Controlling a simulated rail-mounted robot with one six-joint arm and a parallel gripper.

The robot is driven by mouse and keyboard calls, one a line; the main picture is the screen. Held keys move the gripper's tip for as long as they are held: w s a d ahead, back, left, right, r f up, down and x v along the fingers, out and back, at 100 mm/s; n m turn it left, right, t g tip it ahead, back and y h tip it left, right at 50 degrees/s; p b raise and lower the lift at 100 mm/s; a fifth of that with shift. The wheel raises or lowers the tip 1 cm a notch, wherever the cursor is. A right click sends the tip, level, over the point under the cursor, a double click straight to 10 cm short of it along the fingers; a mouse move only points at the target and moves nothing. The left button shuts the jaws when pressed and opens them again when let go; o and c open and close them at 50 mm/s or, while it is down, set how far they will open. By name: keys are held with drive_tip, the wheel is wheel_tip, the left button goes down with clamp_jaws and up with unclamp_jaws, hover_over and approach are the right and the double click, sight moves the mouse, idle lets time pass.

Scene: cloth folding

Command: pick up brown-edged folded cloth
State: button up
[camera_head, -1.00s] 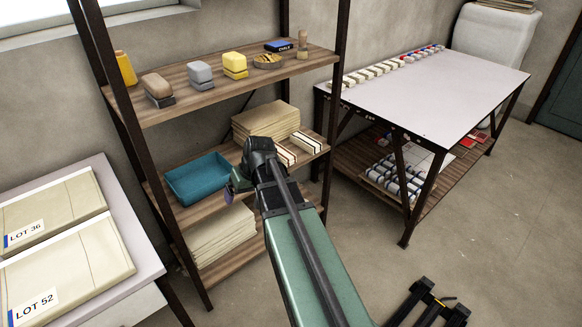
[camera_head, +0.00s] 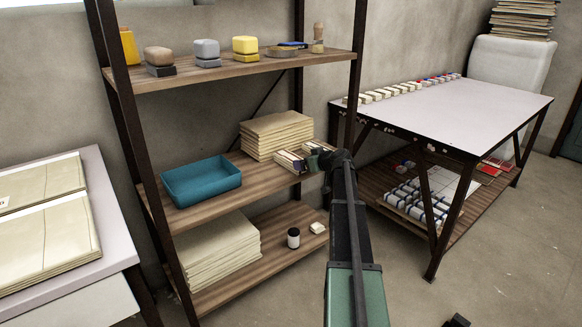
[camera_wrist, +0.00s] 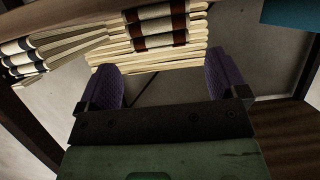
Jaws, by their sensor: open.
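The brown-edged folded cloth (camera_wrist: 158,25) is cream with dark brown bands. In the wrist view it lies at the top centre, in front of the beige cloth stack (camera_wrist: 115,52). In the head view it seems to be the left one of two small folded cloths (camera_head: 289,160) on the middle shelf. My gripper (camera_wrist: 163,68) is open and empty, its purple fingers spread wide, with the cloth beyond the tips and in line with the gap. In the head view my gripper (camera_head: 325,160) is at the shelf's right front and partly hides the second cloth.
A dark-blue-banded folded cloth (camera_wrist: 28,58) lies to the left in the wrist view. A teal tray (camera_head: 202,182) stands left on the same shelf. A shelf post (camera_head: 355,75) rises close to my arm. A jar (camera_head: 293,238) and beige sheets (camera_head: 215,250) are on the lower shelf.

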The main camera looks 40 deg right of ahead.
drive_tip(key=b+x, duration=0.2)
drive_tip(key=x, duration=0.3)
drive_tip(key=shift+w+a+f, duration=0.1)
drive_tip(key=shift+w+f, duration=0.1)
drive_tip(key=shift+r, duration=0.1)
drive_tip(key=c, duration=1.1)
drive_tip(key=shift+r, duration=0.1)
wheel_tip(320, 180, up, 20)
drive_tip(key=p, duration=2)
